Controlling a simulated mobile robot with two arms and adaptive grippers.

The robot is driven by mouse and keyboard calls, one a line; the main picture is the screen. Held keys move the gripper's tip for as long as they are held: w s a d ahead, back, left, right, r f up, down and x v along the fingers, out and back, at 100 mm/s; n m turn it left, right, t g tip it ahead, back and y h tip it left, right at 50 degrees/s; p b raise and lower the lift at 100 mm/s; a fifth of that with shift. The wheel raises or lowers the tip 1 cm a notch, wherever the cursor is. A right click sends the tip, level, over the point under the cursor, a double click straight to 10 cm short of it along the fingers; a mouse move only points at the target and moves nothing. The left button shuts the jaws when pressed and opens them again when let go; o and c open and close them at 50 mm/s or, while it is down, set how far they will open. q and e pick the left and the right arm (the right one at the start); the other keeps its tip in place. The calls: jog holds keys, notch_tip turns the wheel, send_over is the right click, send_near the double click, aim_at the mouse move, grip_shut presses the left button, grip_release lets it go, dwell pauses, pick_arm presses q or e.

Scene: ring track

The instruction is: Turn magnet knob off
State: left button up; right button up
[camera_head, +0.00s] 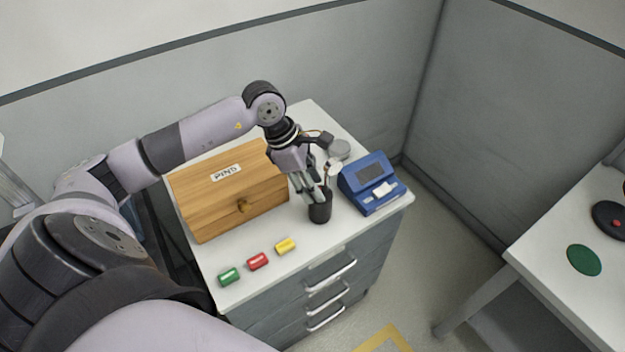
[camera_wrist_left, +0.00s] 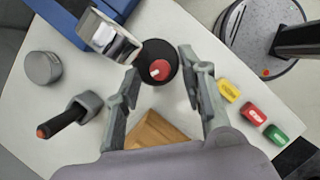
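My left gripper (camera_head: 313,192) is open above a black cup-like cylinder (camera_head: 320,208) near the front right of the cabinet top. In the left wrist view the open fingers (camera_wrist_left: 158,85) stand on either side of this black round part (camera_wrist_left: 151,50), apart from it as far as I can tell. A red piece (camera_wrist_left: 160,70) shows at its middle. I cannot tell for certain which part is the magnet knob. A dark stick with a red tip (camera_wrist_left: 62,118) in a grey collar also shows in the left wrist view. My right gripper is not in view.
A wooden box marked PINS (camera_head: 215,190) stands left of the gripper and a blue device (camera_head: 372,184) close on the right. Green (camera_head: 229,277), red (camera_head: 258,261) and yellow (camera_head: 286,246) pieces lie in front. Another table (camera_head: 540,252) stands right, beyond a floor gap.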

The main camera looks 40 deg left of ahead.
pick_arm(q)
jog(key=shift+c, duration=0.5)
grip_shut()
jog(key=shift+f, duration=0.1)
